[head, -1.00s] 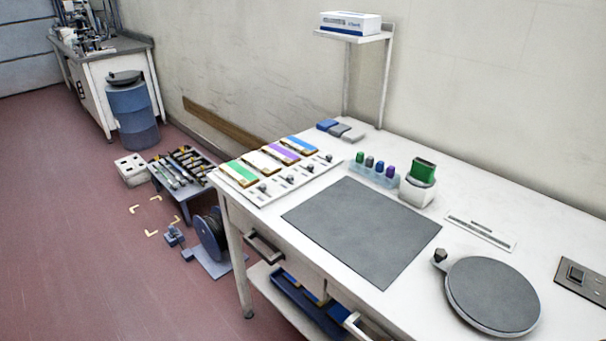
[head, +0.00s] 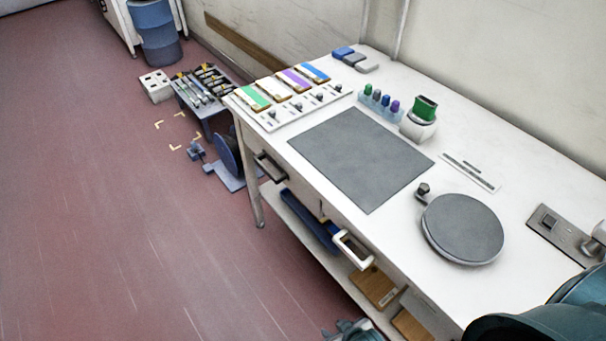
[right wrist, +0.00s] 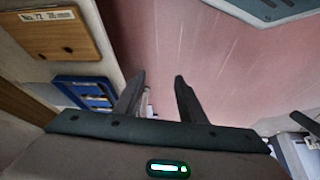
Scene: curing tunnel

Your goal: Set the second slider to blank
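The slider panel (head: 280,119) lies at the far left end of the white table in the head view. It has several dark slider knobs in a row, with coloured cards behind them: green (head: 252,97), a mostly white one (head: 273,89), purple (head: 296,79) and blue (head: 314,71). The exact slider positions are too small to tell. My right gripper (head: 352,331) shows only partly at the bottom edge, well away from the panel. In the right wrist view its two fingers (right wrist: 163,92) stand apart with nothing between them. My left gripper is not in view.
On the table are a grey mat (head: 362,158), a round grey turntable (head: 463,228), a rack of coloured bottles (head: 380,104) and a green-topped device (head: 421,118).

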